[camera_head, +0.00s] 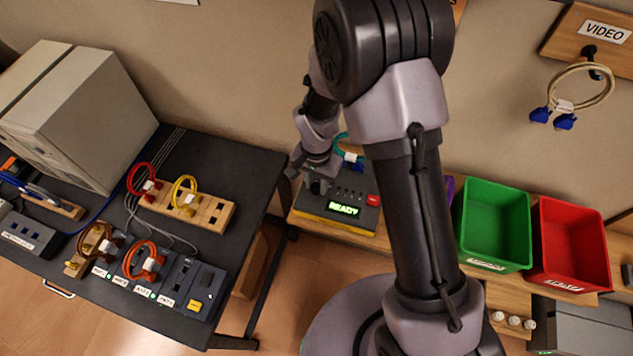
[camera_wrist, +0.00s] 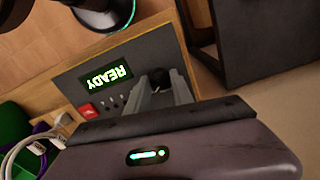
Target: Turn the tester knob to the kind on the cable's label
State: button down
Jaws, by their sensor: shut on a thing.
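The tester (camera_head: 318,208) is a dark box on a wooden bench in the head view, with a green display reading READY and a red button (camera_head: 372,200). In the wrist view the tester (camera_wrist: 80,72) shows the same lit display, upside down. My gripper (camera_wrist: 162,92) is shut on the tester's dark knob (camera_wrist: 158,76), its two grey fingers on either side. In the head view my gripper (camera_head: 318,180) is over the tester's left part. The knob's pointer and dial marks cannot be read. A teal cable (camera_head: 341,142) with a pale label lies behind the tester; its label is unreadable.
A green bin (camera_head: 495,222) and a red bin (camera_head: 571,243) stand to the right. A dark table (camera_head: 235,165) at left holds coiled cables, wooden racks and a beige computer (camera_head: 75,115). A VIDEO board (camera_head: 570,35) with a hanging cable is at upper right.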

jog(key=n+b, duration=0.1)
jog(key=n, duration=0.8)
jog(key=shift+n, duration=0.4)
jog(key=n, duration=0.5)
jog(key=shift+n, duration=2.4)
jog(key=c, duration=1.1)
grip_release()
